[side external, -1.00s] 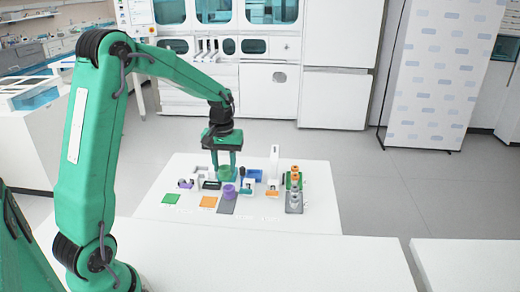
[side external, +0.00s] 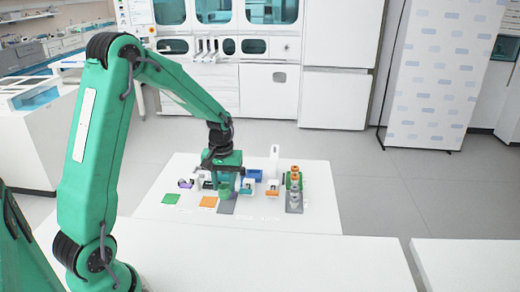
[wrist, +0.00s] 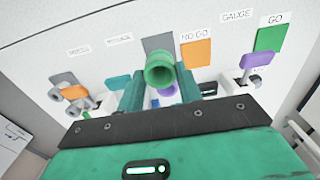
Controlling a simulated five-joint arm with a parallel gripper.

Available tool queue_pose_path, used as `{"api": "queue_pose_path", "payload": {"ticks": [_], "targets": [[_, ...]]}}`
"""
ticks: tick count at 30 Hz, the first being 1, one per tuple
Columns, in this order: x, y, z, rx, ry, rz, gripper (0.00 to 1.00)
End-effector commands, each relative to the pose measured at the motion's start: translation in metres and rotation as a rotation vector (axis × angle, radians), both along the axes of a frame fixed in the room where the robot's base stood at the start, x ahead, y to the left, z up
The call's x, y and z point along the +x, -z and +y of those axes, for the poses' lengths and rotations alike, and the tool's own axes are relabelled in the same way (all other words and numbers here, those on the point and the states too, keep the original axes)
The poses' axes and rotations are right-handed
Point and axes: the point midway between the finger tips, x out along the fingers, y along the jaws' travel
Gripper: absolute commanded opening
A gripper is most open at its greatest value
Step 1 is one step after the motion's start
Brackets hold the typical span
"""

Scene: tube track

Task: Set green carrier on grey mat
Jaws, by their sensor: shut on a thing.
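My gripper (side external: 225,190) is shut on the green carrier (wrist: 160,72), a ring-like piece held between the two fingers in the wrist view. In the side view the green carrier (side external: 225,188) shows low between the fingers, by the far end of the grey mat (side external: 228,207). In the wrist view the grey mat (wrist: 157,42) lies just beyond the carrier, partly covered by it. I cannot tell whether the carrier touches anything below. A purple round piece (wrist: 168,91) shows partly hidden below the carrier in the wrist view.
An orange mat (side external: 208,202) and a green mat (side external: 171,199) lie left of the grey mat. A stand with orange-topped pieces (side external: 293,190) and a tall white post (side external: 274,160) are to the right. The table's front strip is clear.

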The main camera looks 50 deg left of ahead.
Motion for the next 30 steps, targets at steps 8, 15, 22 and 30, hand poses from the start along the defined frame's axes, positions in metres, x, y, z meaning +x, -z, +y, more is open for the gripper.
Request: {"api": "queue_pose_path", "payload": {"ticks": [8, 15, 22, 30], "targets": [[0.000, 0.009, 0.000, -0.001, 0.000, 0.002, 0.20], [0.000, 0.025, 0.000, -0.001, 0.000, 0.002, 0.20], [0.000, 0.038, 0.000, 0.000, 0.000, 0.001, 0.20], [0.000, 0.044, 0.000, -0.001, 0.000, 0.001, 0.20]]}}
